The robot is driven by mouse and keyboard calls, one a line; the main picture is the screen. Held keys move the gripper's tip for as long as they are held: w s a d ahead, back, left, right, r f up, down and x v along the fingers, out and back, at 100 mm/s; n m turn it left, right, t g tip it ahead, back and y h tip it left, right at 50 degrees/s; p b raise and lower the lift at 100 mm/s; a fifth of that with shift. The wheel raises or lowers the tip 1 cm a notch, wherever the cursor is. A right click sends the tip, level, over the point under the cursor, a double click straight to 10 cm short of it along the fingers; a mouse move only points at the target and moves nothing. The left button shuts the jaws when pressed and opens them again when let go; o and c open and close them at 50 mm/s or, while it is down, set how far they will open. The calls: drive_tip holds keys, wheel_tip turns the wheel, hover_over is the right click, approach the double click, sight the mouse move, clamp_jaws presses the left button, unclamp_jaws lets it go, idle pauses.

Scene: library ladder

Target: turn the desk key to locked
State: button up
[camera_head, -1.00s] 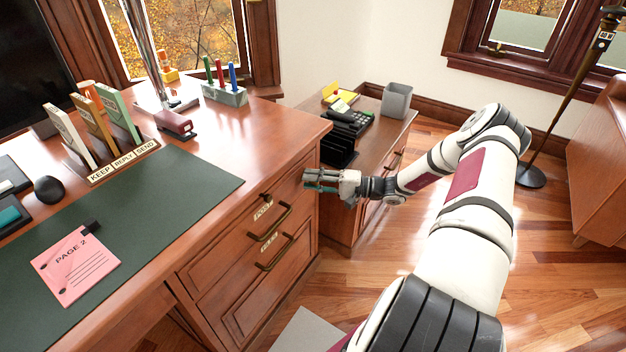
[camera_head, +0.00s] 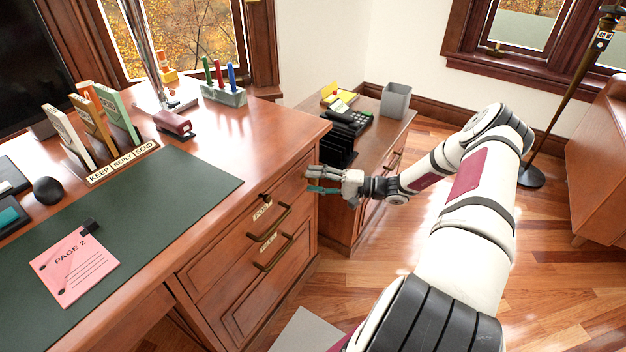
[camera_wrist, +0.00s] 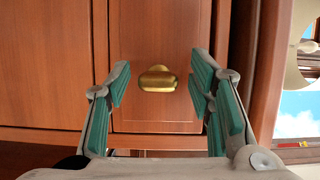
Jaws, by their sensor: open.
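A small rounded brass piece (camera_wrist: 157,78), which looks like the desk key's head, stands out from a reddish wooden panel in the wrist view. It lies ahead of my gripper (camera_wrist: 160,92), between the two teal-padded fingers in the picture; no finger touches it. My gripper is open and empty. In the head view my gripper (camera_head: 318,182) is just off the right end of the desk's drawer front. The desk (camera_head: 222,285) has a small dark fitting (camera_head: 265,198) above the top drawer's label; I cannot tell whether that is the key. Any lock marking is unreadable.
Two brass drawer handles (camera_head: 271,222) stick out from the desk front. A side cabinet (camera_head: 370,150) with a black file rack (camera_head: 337,148) stands close behind my gripper. A pink page (camera_head: 75,265) and a stapler (camera_head: 174,124) lie on the desktop.

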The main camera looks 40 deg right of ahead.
drive_tip(key=v, duration=1.1)
drive_tip(key=shift+d+r, duration=0.1)
drive_tip(key=shift+d, duration=0.05)
